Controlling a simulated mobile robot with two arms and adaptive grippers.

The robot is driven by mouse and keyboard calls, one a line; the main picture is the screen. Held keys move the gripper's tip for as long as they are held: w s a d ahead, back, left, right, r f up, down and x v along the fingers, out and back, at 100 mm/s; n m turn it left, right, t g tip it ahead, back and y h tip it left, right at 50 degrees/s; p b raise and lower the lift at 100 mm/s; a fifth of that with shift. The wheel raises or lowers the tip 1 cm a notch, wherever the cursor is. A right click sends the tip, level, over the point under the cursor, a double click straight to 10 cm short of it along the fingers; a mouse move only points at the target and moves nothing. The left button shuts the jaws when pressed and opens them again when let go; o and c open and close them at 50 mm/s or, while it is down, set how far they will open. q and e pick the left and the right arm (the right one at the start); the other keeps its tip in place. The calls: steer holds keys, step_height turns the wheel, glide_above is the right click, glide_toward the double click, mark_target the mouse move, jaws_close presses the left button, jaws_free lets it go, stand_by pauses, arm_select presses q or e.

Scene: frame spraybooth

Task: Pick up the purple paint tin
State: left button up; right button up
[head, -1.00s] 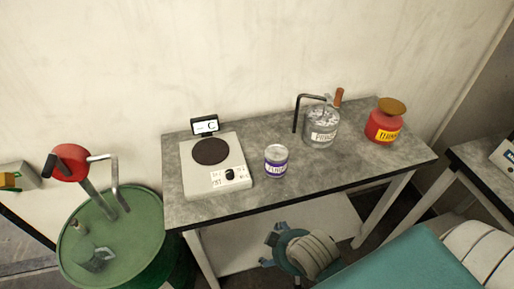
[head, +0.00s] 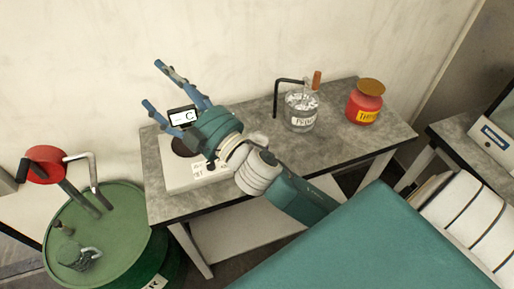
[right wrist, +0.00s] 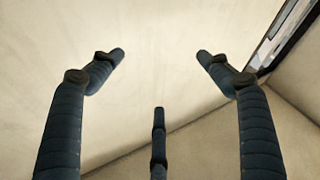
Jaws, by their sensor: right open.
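The purple paint tin does not show now; my right gripper and forearm cover the part of the grey table (head: 345,152) where it stood earlier. My right gripper (head: 155,84) is open, its fingers spread and pointing up and left, above the scale in the head view. In the right wrist view the open fingers (right wrist: 160,65) have nothing between them and face the bare wall. My left gripper is not in view.
A scale (head: 176,178) stands at the table's left. A clear jar (head: 300,116) with a bent black rod and a red pot (head: 365,104) stand to the right. A green drum (head: 120,225) is at lower left. Another bench (head: 462,140) is at right.

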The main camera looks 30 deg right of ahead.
steer(key=s+a+r+n+g+y, duration=0.25)
steer(key=a+n+g+y, duration=0.25)
steer(key=a+n+y, duration=0.3)
steer(key=s+a+r+n+g+y, duration=0.25)
steer(key=a+n+g+y, duration=0.3)
steer(key=n, duration=0.35)
steer(key=n+g+h, duration=0.2)
steer(key=g+h, duration=0.8)
steer(key=h, duration=0.9)
glide_above(257, 140)
step_height(257, 140, down, 19)
steer(key=shift+s+a+f, duration=0.1)
steer(key=shift+f, duration=0.05)
steer(key=f, duration=0.1)
steer(key=f+p, duration=0.1)
steer(key=f, duration=0.2)
steer(key=shift+s+d+f, duration=0.1)
steer(key=shift+d, duration=0.15)
steer(key=shift+f+p, duration=0.35)
steer(key=shift+f, duration=0.3)
steer(key=shift+f+p, duration=0.3)
steer(key=f, duration=0.1)
steer(key=f+p, duration=0.1)
steer(key=f, duration=0.1)
steer(key=shift+w+a+f+p, duration=0.1)
steer(key=shift+w+f+p, duration=0.15)
steer(key=shift+f+p, duration=0.1)
steer(key=shift+f, duration=0.4)
steer(key=c, duration=1.6)
